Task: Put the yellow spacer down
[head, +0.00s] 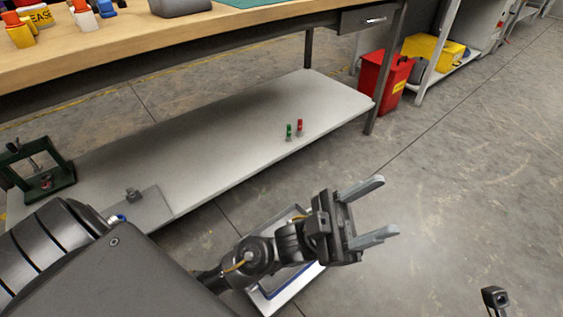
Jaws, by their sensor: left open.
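My left gripper (385,207) is open. Its two grey fingers point right and are spread apart, with nothing between them. It is over the concrete floor, in front of the lower shelf. I cannot make out a yellow spacer for certain. A small yellow item (21,36) stands on the wooden bench top at the upper left, but I cannot tell what it is. My right gripper is not recognisable in view.
The grey lower shelf (225,120) carries a small green piece (289,131), a red piece (300,126) and a dark green press (38,170). A white-edged tray (268,301) lies partly hidden beneath my left arm. A red bin (383,84) stands behind the bench leg.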

